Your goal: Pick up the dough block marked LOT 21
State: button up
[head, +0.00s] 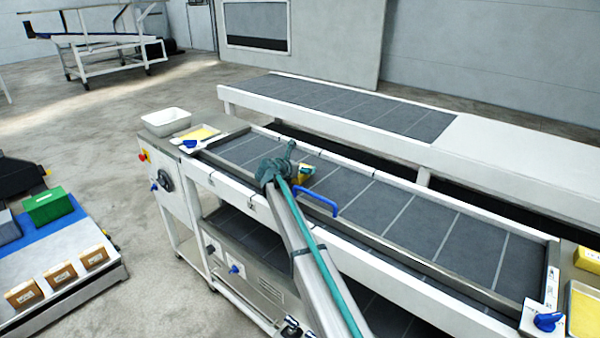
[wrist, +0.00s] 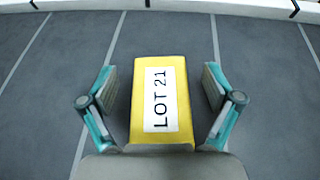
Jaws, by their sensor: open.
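The yellow dough block marked LOT 21 (wrist: 139,127) lies in the middle of the wrist view, its white label facing up. My gripper (wrist: 160,88) is open, with one finger on each side of the block and a gap on both sides. The block's near end is hidden by my gripper's body. In the head view a small part of the yellow block (head: 307,169) shows beside my gripper (head: 300,176), over the grey belt (head: 395,208). I cannot tell the exact height of the fingers above the belt.
A blue handle (head: 318,200) arches over the belt's near rail, close to my gripper. A white bin (head: 166,121) stands at the far left end. Another yellow block (head: 587,259) sits at the right end. The belt to the right is clear.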

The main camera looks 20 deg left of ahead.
jog(key=shift+x, duration=1.2)
jog(key=shift+c, duration=0.2)
jog(key=c, duration=1.4)
